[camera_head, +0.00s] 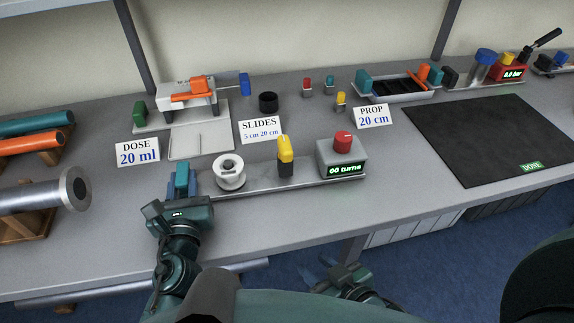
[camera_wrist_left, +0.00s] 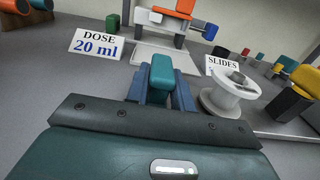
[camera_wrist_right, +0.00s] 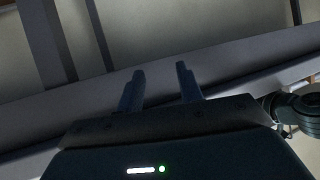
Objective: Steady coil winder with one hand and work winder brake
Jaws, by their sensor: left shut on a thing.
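The coil winder is a grey rail (camera_head: 310,182) with a white spool (camera_head: 229,172), an upright yellow-topped lever (camera_head: 285,150) that may be the brake, and a grey box with a red knob (camera_head: 342,138) and a display reading "00 turns" (camera_head: 346,169). My left gripper (camera_head: 182,184) is shut on the teal block (camera_wrist_left: 161,72) at the rail's left end, just left of the spool. The spool also shows in the left wrist view (camera_wrist_left: 229,97). My right gripper (camera_wrist_right: 158,88) is open and empty, low in front of the table edge.
A dosing stand with an orange clamp (camera_head: 192,92) and "DOSE 20 ml" card (camera_head: 138,152) stand behind. A "SLIDES" card (camera_head: 260,129) is behind the spool. A black mat (camera_head: 490,138) lies right. A metal cylinder (camera_head: 45,194) lies left. Table space right of the display box is clear.

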